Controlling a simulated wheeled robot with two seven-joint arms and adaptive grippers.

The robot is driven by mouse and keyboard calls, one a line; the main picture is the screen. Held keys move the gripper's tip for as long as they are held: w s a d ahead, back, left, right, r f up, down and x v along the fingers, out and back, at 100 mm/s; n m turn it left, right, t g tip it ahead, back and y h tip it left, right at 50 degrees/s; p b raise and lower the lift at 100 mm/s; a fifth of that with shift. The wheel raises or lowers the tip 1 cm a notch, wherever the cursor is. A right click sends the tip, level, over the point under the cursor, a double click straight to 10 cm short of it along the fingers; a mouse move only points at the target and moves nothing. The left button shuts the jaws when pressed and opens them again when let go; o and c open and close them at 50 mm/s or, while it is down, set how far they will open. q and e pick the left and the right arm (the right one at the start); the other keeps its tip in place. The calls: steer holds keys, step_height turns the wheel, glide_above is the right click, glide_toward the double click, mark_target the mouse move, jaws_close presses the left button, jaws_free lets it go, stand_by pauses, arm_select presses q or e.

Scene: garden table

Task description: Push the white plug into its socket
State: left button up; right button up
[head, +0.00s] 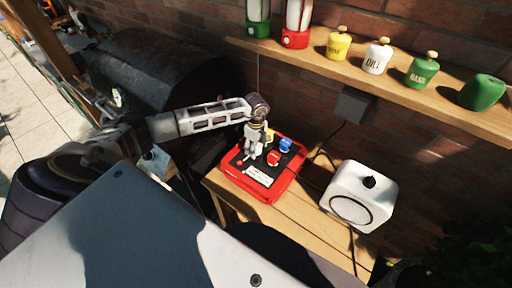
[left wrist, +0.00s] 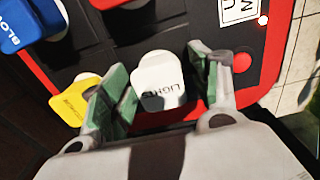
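The white plug (left wrist: 160,82), marked "LIGHT", sits between the two green-padded fingers of my left gripper (left wrist: 162,78) in the left wrist view. In the head view my left gripper (head: 256,148) points down over the black panel of the red box (head: 229,184) and largely hides the white plug there. The socket under the plug is hidden, so I cannot tell how deep the plug sits. My right gripper is not in view.
A blue plug (head: 285,145), a red plug (head: 273,158) and a yellow plug (left wrist: 68,108) stand close by on the panel. A white speaker-like box (head: 360,195) is to the right on the wooden table (head: 308,222). A shelf (head: 395,83) with jars and lanterns runs along the brick wall.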

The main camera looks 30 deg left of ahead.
arm_select(q)
steer(key=shift+r, duration=0.1)
step_height(320, 180, up, 12)
stand_by(1.0)
stand_by(0.5)
